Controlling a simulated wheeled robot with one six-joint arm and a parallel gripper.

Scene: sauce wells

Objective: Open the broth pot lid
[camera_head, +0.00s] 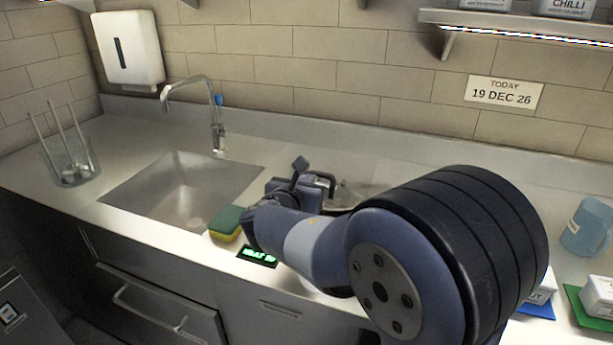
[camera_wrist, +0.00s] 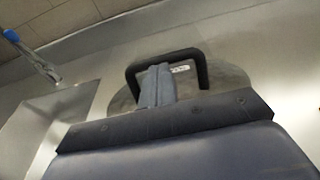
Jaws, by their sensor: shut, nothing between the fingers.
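The broth pot lid (camera_head: 345,196) is a grey metal disc with a black loop handle (camera_head: 324,180), just behind my arm in the head view. Part of the lid is hidden by the arm. In the wrist view the lid (camera_wrist: 232,80) lies on the steel counter, and its handle (camera_wrist: 195,55) stands up from it. My gripper (camera_wrist: 158,68) is shut and empty, its fingertips seen against the handle's opening. In the head view my gripper (camera_head: 300,163) is at the handle's left side. I cannot tell whether the fingers touch the handle or pass through it.
A sink (camera_head: 185,188) with a tap (camera_head: 215,120) is left of the lid. A sponge (camera_head: 227,223) and a small lit display (camera_head: 258,255) lie near the front edge. A glass of utensils (camera_head: 70,162) stands far left. A blue jug (camera_head: 587,227) stands at right.

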